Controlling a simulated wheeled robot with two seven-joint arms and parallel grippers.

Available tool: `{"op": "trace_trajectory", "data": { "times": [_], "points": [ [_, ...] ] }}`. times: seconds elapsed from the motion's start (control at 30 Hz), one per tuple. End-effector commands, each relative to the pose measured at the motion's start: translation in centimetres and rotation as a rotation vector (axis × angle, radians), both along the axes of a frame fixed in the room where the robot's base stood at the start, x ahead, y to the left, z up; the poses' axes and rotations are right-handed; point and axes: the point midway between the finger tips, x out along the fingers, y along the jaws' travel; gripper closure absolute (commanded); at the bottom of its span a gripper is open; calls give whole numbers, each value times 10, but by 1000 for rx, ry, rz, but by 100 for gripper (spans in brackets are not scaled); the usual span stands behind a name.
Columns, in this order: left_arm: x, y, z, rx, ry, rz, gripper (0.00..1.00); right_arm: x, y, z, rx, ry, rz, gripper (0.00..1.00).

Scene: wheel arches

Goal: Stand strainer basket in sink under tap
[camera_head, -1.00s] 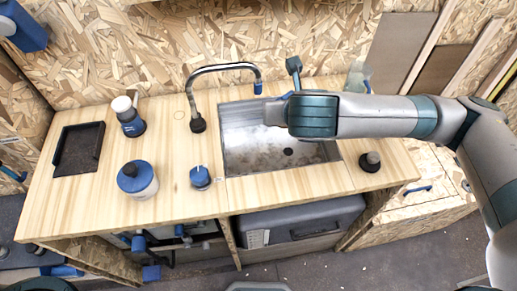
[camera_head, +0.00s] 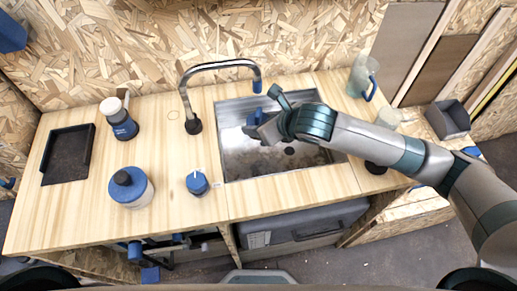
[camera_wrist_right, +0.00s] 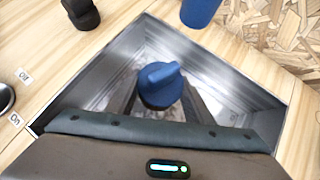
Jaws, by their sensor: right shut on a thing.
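The sink (camera_head: 232,165) is a steel basin set in the wooden worktop, with a dark drain hole in its floor. The tap (camera_head: 190,105) has a curved chrome spout with a blue tip over the basin's back-left part. My right gripper (camera_head: 262,126) is inside the sink outline, just below the spout tip. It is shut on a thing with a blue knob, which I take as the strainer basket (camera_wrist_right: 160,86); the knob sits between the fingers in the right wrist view. The basket's lower part is hidden, so I cannot tell whether it touches the basin floor. My left gripper is not in view.
On the worktop stand a black tray (camera_head: 68,155), a blue grinder-like jar (camera_head: 122,122), a white jar with blue lid (camera_head: 131,188) and a blue knob (camera_head: 197,182). A clear jug (camera_head: 361,76) stands behind right.

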Motion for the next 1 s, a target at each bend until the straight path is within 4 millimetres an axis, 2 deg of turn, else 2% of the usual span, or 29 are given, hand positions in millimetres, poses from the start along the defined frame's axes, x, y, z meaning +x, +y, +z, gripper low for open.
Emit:
{"op": "trace_trajectory", "data": {
  "times": [0.17,0.5,0.6,1.0],
  "points": [
    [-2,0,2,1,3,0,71,0,0,-7,0,4,-2,76],
    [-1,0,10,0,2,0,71,-1,0,-54,-1,3,-3,76],
    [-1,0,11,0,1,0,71,0,0,-61,0,3,-2,76],
    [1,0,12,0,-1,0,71,0,0,-66,0,2,-1,76]
  ]
}}
